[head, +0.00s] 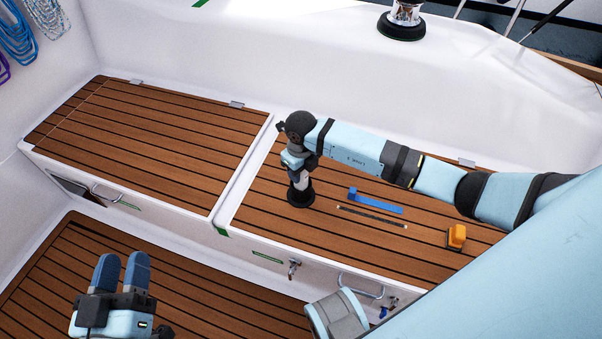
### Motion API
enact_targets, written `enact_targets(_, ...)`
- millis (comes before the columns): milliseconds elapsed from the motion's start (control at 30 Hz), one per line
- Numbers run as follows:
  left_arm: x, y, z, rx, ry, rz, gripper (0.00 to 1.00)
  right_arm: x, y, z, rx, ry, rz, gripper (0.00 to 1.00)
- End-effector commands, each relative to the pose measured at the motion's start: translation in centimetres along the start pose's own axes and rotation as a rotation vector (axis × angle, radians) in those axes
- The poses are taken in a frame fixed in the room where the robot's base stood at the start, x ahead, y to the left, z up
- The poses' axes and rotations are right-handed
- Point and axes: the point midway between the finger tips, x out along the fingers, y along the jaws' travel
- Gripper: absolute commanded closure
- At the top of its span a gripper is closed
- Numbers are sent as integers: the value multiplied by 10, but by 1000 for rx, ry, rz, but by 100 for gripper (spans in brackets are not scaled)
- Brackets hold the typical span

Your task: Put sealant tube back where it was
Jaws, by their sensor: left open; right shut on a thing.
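My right gripper (297,172) points down over the right-hand wooden seat. It is shut on a small pale grey thing with a wide black round foot (301,198). The foot is at the seat's surface; whether it rests there or hangs just above, I cannot tell. The gripper hides much of this thing, and I cannot tell for sure whether it is the sealant tube. No other thing in view is clearly a sealant tube. My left gripper (122,272) is open and empty, its two blue fingers apart, over the lower deck at the lower left.
On the right-hand seat (262,222) lie a blue flat tool (377,202), a thin dark strip (371,216) and an orange block-like tool (456,236). The left-hand seat (150,130) is clear. A chrome winch (402,22) stands on the white ledge behind. Rope coils hang at upper left.

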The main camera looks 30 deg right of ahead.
Motion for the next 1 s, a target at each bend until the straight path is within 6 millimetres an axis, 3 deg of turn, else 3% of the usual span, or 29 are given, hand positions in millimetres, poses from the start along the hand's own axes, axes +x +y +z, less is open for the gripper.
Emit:
enact_targets(67, 1, 3, -4, -3, 25, 11, 57, 9, 0, 0, 0, 0, 0, 82)
enact_targets(400, 0, 3, -4, -5, 29, 13, 57, 11, 0, 0, -1, 0, -1, 82)
enact_targets(433, 0, 3, -5, -5, 32, 14, 57, 11, 0, 0, -1, 0, -1, 54)
enact_targets(533, 0, 4, -6, -5, 34, 14, 57, 11, 0, 0, 0, 0, 0, 31)
enact_targets(833, 0, 4, -9, -4, 37, 14, 57, 9, 0, 0, 0, -1, 0, 31)
enact_targets(1000, 2, 2, -10, 5, 11, 5, 57, -12, -1, 1, 0, -3, -1, 31)
